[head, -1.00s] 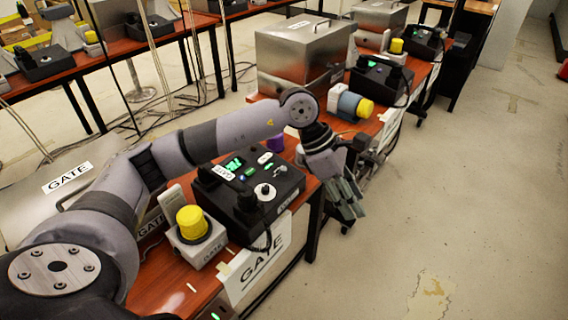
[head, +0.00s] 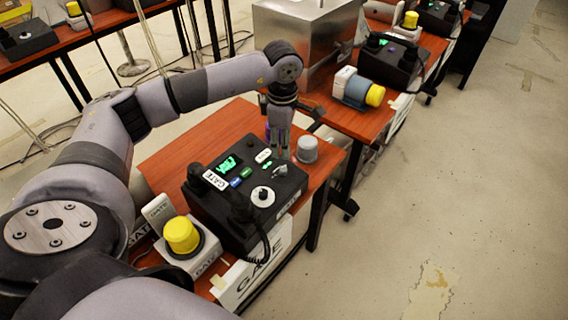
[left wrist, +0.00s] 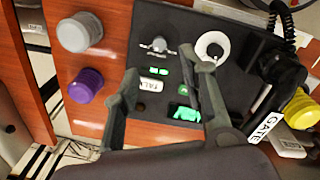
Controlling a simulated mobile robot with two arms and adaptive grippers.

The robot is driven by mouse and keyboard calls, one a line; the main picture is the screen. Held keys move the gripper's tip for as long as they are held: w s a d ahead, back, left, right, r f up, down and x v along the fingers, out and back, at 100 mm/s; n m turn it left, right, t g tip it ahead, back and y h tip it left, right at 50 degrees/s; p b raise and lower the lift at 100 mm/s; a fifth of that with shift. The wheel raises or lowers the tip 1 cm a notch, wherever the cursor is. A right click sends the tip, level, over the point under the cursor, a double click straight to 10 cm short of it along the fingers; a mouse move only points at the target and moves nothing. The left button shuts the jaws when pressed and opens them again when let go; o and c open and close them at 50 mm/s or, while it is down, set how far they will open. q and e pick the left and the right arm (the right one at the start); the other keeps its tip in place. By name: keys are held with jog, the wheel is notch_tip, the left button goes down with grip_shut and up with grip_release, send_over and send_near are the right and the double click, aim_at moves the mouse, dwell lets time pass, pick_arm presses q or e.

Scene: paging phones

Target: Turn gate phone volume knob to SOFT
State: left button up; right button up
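The gate phone is a black box (head: 228,222) with a GATE tag, green display, buttons and a black handset, on a red-brown table. Its panel has a small grey knob (head: 280,171) and a white round dial with a dark centre (head: 263,196). The left wrist view shows the grey knob (left wrist: 158,45), with marks around it, and the white dial (left wrist: 213,46). I cannot read any SOFT mark. My left gripper (head: 278,152) points down at the phone's far edge. In the left wrist view its fingers (left wrist: 162,66) are apart and empty, with the grey knob beyond the gap. My right gripper is not in view.
A grey cylinder (head: 307,149) and a purple cylinder (left wrist: 86,85) stand beside the phone. A yellow-topped white unit (head: 182,235) sits near the handset. A metal box (head: 300,45) and another phone (head: 388,62) are behind. The floor at right is clear.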

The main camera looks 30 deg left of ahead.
aim_at(284, 168)
pick_arm(q)
notch_tip(284, 168, down, 7)
jog(key=shift+w+f+p, duration=0.1)
jog(key=shift+w+p, duration=0.05)
jog(key=shift+p, duration=0.25)
notch_tip(284, 168, down, 2)
jog(key=shift+w+a+f, duration=0.1)
jog(key=shift+w, duration=0.05)
jog(key=shift+f, duration=0.4)
grip_shut()
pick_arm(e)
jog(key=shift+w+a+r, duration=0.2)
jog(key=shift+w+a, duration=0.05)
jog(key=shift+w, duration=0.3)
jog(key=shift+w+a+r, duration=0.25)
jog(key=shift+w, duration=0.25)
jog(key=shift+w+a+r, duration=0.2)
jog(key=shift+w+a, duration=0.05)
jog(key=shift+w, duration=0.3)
